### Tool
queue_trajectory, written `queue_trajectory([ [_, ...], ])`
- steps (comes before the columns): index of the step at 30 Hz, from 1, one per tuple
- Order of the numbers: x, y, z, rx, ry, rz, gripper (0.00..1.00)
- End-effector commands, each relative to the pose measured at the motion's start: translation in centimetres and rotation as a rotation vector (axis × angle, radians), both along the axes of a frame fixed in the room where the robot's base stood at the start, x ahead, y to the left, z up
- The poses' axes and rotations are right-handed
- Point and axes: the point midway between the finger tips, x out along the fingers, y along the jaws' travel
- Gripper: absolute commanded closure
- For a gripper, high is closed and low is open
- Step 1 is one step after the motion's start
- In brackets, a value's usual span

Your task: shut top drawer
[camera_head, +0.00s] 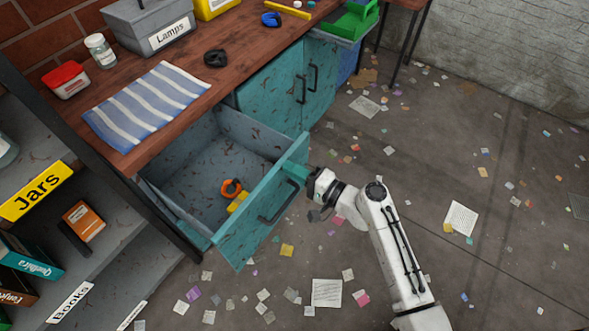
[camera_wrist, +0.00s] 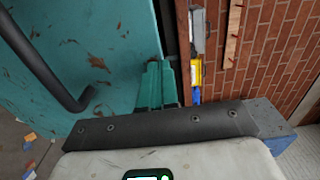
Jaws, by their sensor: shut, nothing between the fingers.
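The top drawer (camera_head: 262,213) is pulled out from under the wooden worktop, its teal front facing my arm. An orange ring-shaped thing (camera_head: 232,188) and a yellow thing (camera_head: 239,201) lie inside it. My gripper (camera_head: 296,172) is at the upper far end of the drawer front, beside the dark bar handle (camera_head: 279,202) and not around it. In the wrist view the shut green fingers (camera_wrist: 156,86) point at the teal panel close to its edge, with the dark handle (camera_wrist: 45,65) to the left. Whether the fingertips touch the panel I cannot tell.
A teal cupboard (camera_head: 290,88) with two handles stands beyond the drawer. The worktop (camera_head: 190,110) holds a striped cloth (camera_head: 147,102), a Lamps box (camera_head: 150,22) and jars. A shelf rack (camera_head: 85,235) stands at left. Paper scraps litter the otherwise open floor at right.

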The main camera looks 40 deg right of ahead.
Motion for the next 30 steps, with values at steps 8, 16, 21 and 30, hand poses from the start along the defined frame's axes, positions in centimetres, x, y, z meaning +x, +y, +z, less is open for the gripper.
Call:
queue_trajectory([
  [8,2.8,0.8,-0.1,-0.001,-0.002,0.003,1.0],
  [16,9.3,2.6,-0.2,-0.003,-0.005,0.005,1.0],
  [21,13.9,3.9,-0.3,-0.002,-0.004,0.005,1.0],
  [30,21.4,5.9,-0.4,-0.001,-0.003,0.004,1.0],
])
